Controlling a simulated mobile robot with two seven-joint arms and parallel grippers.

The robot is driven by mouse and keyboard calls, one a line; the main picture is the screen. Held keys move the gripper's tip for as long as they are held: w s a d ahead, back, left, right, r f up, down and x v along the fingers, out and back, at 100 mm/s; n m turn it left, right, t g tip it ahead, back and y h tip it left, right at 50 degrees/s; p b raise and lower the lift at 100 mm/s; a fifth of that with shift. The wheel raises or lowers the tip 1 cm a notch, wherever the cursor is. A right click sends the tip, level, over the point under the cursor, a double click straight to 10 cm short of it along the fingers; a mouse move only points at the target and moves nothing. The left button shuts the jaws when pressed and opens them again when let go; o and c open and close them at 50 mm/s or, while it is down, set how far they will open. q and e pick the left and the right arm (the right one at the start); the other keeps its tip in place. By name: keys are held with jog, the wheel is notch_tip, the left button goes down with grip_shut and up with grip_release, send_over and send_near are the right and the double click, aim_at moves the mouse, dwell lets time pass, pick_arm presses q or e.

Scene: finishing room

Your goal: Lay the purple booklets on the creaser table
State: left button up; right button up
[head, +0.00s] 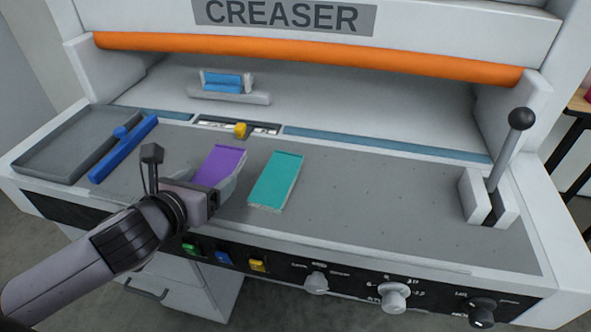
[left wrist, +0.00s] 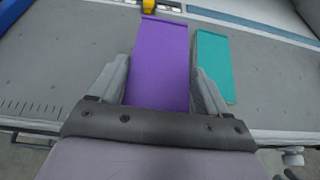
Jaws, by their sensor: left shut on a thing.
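A purple booklet (head: 221,165) is at the left-middle of the grey creaser table (head: 370,210). My left gripper (head: 229,186) is shut on it, with one finger along each long side. In the left wrist view the purple booklet (left wrist: 160,65) lies between the fingers of my left gripper (left wrist: 158,85), and its near end is hidden by the gripper body. I cannot tell whether the booklet touches the table. A teal booklet (head: 276,181) lies flat just to the right, apart from the purple one; it also shows in the left wrist view (left wrist: 214,66). My right gripper is out of view.
A blue guide bar (head: 124,150) and a grey tray (head: 75,145) are at the left. A yellow slider (head: 241,130) sits on a scale behind the booklets. A lever (head: 498,160) stands at the right. The table between teal booklet and lever is clear.

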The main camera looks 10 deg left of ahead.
pick_arm(q)
jog(key=w+a+r+p, duration=0.1)
jog(key=w+a+r, duration=0.5)
jog(key=w+r, duration=0.15)
notch_tip(320, 180, up, 9)
jog(key=p, duration=0.2)
send_over(176, 168)
notch_tip(176, 168, down, 16)
jog(key=shift+w+r+b, duration=0.1)
jog(key=shift+r+b, duration=0.05)
jog(key=shift+b, duration=0.25)
notch_tip(176, 168, down, 5)
jog(key=shift+r+b, duration=0.1)
jog(key=shift+b, duration=0.2)
